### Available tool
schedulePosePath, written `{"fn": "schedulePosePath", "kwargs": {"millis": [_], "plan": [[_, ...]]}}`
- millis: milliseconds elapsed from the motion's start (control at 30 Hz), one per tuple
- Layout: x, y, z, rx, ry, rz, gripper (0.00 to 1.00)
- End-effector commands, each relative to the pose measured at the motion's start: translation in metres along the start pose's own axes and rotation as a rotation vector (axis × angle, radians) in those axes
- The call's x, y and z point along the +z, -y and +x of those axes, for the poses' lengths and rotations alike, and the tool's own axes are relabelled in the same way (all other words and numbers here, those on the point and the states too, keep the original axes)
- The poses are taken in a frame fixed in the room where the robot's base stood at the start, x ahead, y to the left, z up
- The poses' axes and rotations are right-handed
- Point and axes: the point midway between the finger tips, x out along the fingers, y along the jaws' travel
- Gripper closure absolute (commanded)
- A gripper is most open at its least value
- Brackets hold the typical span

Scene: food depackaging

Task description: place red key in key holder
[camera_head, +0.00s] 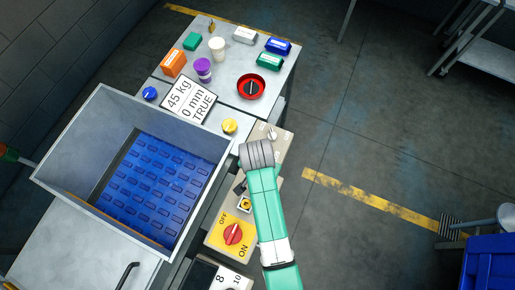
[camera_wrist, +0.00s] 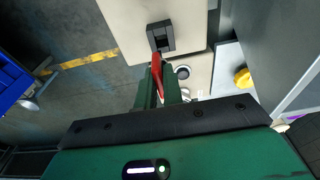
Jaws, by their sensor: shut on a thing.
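The red key (camera_wrist: 157,63) is between the green fingers of my gripper (camera_wrist: 158,80) in the wrist view. The gripper is shut on it. The key's far end points at the dark grey key holder (camera_wrist: 161,36) and lies close to its near edge. I cannot tell whether they touch. The holder is a square block with a slot, on a beige panel (camera_wrist: 130,22). In the head view my arm's grey wrist hides the fingers and the key. A dark block (camera_head: 240,187) beside my arm looks like the holder.
A yellow panel with a red rotary switch (camera_head: 233,234) lies below the holder. A yellow knob (camera_head: 230,126) and a sign (camera_head: 188,99) are above left. An open bin with a blue patterned floor (camera_head: 157,183) stands left. Packages stand on the far table (camera_head: 222,75).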

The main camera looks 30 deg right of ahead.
Motion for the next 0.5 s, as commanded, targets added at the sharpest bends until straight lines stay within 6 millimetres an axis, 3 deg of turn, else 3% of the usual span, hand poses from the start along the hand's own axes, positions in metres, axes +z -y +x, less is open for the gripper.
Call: {"fn": "schedulePosePath", "kwargs": {"millis": [133, 300, 500], "plan": [[0.012, 0.009, -0.002, 0.000, 0.000, -0.003, 1.00], [0.015, 0.008, 0.030, 0.001, 0.001, 0.000, 1.00], [0.015, 0.008, 0.035, 0.000, 0.000, 0.000, 1.00]]}}
